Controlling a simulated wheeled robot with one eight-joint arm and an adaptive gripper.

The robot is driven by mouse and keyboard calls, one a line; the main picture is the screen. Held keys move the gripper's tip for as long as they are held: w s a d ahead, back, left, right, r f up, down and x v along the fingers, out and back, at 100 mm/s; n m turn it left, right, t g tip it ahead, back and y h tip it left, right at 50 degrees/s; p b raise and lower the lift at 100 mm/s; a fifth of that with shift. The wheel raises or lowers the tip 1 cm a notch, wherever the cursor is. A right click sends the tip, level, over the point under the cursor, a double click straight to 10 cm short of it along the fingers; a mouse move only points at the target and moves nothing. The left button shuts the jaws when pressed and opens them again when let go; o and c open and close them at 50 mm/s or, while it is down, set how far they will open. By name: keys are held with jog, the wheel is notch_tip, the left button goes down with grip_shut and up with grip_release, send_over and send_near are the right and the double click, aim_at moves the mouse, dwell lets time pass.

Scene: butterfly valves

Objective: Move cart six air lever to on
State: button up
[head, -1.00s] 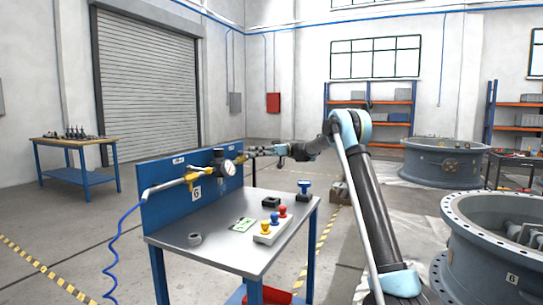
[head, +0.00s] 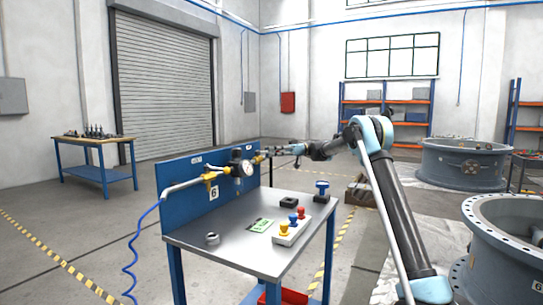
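Cart six (head: 255,246) has a steel top and a blue back panel (head: 185,213) with a "6" label. A pipe with a blue hose runs along the panel to a yellow-handled valve (head: 210,179), a dark fitting and a round white gauge (head: 247,170). Another small yellow part (head: 258,159) shows at the far end of the line. My gripper (head: 270,152) is at that far end, reaching in from the right at about pipe height. It looks close to the yellow part; contact cannot be told. Its fingers are too small to read as open or shut.
On the cart top are a block with red, blue and yellow knobs (head: 292,231), a blue-handled part (head: 322,191), a green card (head: 260,225), a black block (head: 289,202) and a grey ring (head: 212,239). A large flanged ring (head: 505,250) stands at right.

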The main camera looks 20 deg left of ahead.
dwell(0.3)
jog(key=v, duration=0.8)
